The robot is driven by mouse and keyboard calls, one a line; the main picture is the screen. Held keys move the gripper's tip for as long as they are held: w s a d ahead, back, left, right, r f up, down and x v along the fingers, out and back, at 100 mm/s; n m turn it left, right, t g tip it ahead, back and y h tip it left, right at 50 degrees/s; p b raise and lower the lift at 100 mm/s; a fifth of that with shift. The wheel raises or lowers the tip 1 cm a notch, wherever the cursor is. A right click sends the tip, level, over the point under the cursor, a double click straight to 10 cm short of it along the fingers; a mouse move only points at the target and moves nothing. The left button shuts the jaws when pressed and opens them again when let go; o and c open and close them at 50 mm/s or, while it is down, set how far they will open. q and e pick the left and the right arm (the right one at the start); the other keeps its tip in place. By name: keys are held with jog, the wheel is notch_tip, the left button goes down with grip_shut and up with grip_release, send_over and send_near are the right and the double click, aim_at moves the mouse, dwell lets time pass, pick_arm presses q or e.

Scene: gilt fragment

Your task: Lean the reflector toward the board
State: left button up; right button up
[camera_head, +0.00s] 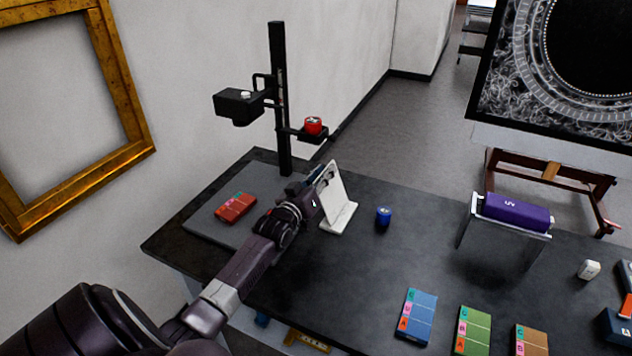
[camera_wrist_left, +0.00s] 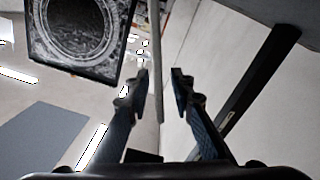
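The white reflector (camera_head: 337,200) is an upright panel on a small foot, on the dark table just right of the grey board (camera_head: 205,222) of the copy stand. My left gripper (camera_head: 322,178) is at the panel's upper left part and hides some of it. In the left wrist view, the fingertips (camera_wrist_left: 159,84) are apart, with a thin panel edge, apparently the reflector (camera_wrist_left: 156,45), between them. Gaps show on both sides, so the gripper looks open around it. A red card (camera_head: 236,207) lies on the board. My right gripper is in neither view.
The stand's black column (camera_head: 279,100) rises behind my gripper, with a side arm bearing a red item (camera_head: 313,125). A blue cylinder (camera_head: 384,216) stands close right of the reflector. A purple roll (camera_head: 515,212) sits on a holder farther right. Several colored cards lie in front.

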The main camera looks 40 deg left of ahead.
aim_at(314, 184)
pick_arm(q)
jog(key=s, duration=0.3)
jog(key=s+d, duration=0.1)
jog(key=s, duration=0.3)
jog(key=s+d, duration=0.1)
jog(key=s, duration=0.3)
jog(key=shift+s+d, duration=0.15)
